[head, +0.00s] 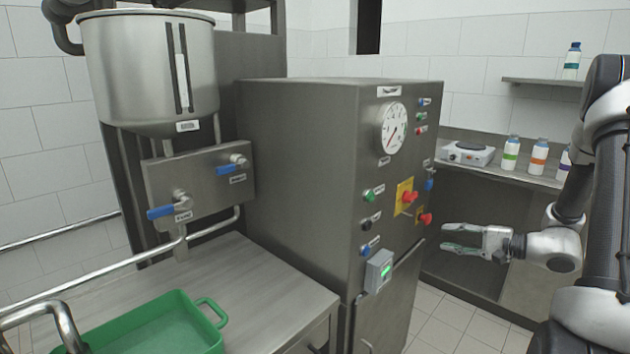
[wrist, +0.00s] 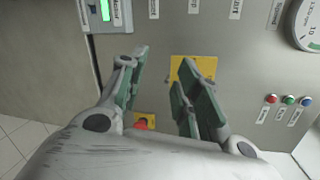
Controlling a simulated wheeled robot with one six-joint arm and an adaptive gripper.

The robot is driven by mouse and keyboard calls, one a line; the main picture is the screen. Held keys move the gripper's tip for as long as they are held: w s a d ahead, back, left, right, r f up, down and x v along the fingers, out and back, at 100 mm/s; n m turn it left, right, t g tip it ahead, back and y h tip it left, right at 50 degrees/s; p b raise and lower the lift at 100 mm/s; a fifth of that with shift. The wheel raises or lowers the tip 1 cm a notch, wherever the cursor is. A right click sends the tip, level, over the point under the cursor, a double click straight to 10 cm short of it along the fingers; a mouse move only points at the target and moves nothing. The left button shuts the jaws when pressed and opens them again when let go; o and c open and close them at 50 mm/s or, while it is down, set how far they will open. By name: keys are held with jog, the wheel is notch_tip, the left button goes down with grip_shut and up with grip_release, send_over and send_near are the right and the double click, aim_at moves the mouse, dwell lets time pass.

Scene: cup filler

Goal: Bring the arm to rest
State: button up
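My gripper (head: 444,238) is at the right in the head view, level, with its fingers pointing left toward the front panel of the steel machine cabinet (head: 300,165). The two fingers are apart with nothing between them. In the wrist view my gripper (wrist: 163,62) is also open and empty, in front of the panel. A red button (wrist: 141,124) on a yellow plate shows low between the fingers there, and another yellow plate (wrist: 204,65) is partly hidden behind the right finger. I cannot tell the exact gap to the panel.
The panel carries a gauge (head: 394,127), a red button on a yellow plate (head: 408,197) and a small box with a green display (head: 378,271). A steel hopper (head: 145,70) and a green tray (head: 165,325) are at left. Bottles (head: 538,158) and a hotplate (head: 467,154) stand behind my arm.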

jog(key=s+a+r+n+g+h, duration=0.15)
jog(key=s+g, duration=0.35)
jog(key=s, duration=0.5)
jog(key=s+a+r+n+g+h, duration=0.1)
jog(key=s+n+g+h, duration=0.3)
jog(key=s, duration=0.6)
jog(key=s+r+n+t+h, duration=0.1)
jog(key=s+r+n+h, duration=0.1)
jog(key=r, duration=0.5)
jog(key=s+r+n+t+h, duration=0.2)
jog(key=s+r+h, duration=0.3)
jog(key=r, duration=0.3)
jog(key=shift+s+r+n+t, duration=0.15)
jog(key=shift+s+n+t, duration=0.15)
jog(key=shift+s+n, duration=0.4)
jog(key=shift+w, duration=0.2)
